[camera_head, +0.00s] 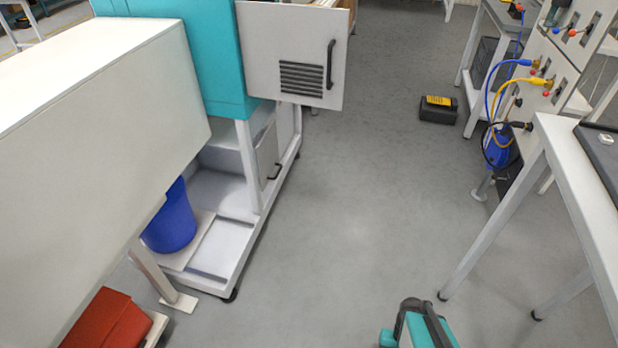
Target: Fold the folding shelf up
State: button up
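I cannot pick out the folding shelf with certainty. A teal cabinet (215,60) stands on a white wheeled frame (222,270) at the left. Its pale door (290,45), with a dark vent and black handle, stands open. A lower pale panel (266,150) with a black handle sits under it. A large white box-like body (90,130) fills the left side and hides part of the frame. My gripper is not recognisable in this view.
A blue bucket (170,220) stands low in the frame, with a red box (106,320) nearer. A white table (580,185) and a panel with cables (560,65) stand right. A black case (438,109) lies on the floor. A teal-and-black object (420,325) shows at the bottom. The middle floor is clear.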

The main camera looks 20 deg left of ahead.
aim_at(267, 151)
jog(key=z, duration=0.2)
jog(key=k, duration=0.55)
jog(key=z, duration=0.6)
jog(key=k, duration=0.5)
jog(key=i, duration=0.75)
jog(key=u, duration=0.8)
jog(key=i, duration=0.6)
jog(key=u, duration=0.9)
jog(key=i, duration=1.2)
jog(key=u, duration=0.3)
